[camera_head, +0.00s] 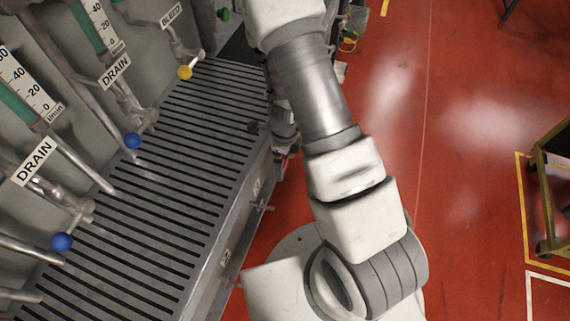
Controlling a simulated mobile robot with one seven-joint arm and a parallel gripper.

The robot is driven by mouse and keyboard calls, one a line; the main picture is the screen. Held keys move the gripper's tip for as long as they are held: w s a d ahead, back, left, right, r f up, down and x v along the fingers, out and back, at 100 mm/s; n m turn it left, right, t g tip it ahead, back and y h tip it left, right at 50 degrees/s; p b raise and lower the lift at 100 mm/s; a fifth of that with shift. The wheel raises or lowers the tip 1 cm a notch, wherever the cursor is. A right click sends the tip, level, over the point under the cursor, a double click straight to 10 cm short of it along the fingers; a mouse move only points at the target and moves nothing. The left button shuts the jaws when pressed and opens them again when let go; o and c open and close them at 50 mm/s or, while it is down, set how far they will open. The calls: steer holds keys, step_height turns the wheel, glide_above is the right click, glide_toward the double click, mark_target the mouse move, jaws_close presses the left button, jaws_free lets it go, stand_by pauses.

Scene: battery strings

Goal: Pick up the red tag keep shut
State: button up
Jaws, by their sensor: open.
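I do not see a red tag labelled keep shut in the head camera view. The tags in sight are white: a lower DRAIN tag (35,161), an upper DRAIN tag (114,72) and a partly cut-off tag (171,16) reading something like BLEED. My arm (318,95) runs from the lower middle up to the top edge. I cannot make out my gripper in this view. Part of the area behind my arm is hidden.
A slotted grey grating (170,190) lies below pipes with two blue knobs (62,242) and a yellow knob (185,72). Red floor (465,220) is open at right, beside a cart (550,190).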

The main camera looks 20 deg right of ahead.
steer(key=shift+f, duration=0.1)
steer(key=shift+c, duration=0.2)
steer(key=c, duration=1.3)
steer(key=shift+r+p, duration=0.35)
steer(key=shift+r, duration=0.4)
steer(key=shift+s+d, duration=0.15)
steer(key=shift+d, duration=0.15)
steer(key=shift+c, duration=0.7)
steer(key=s+d+b, duration=0.4)
steer(key=s+d, duration=0.6)
steer(key=d, duration=0.4)
steer(key=shift+s, duration=0.15)
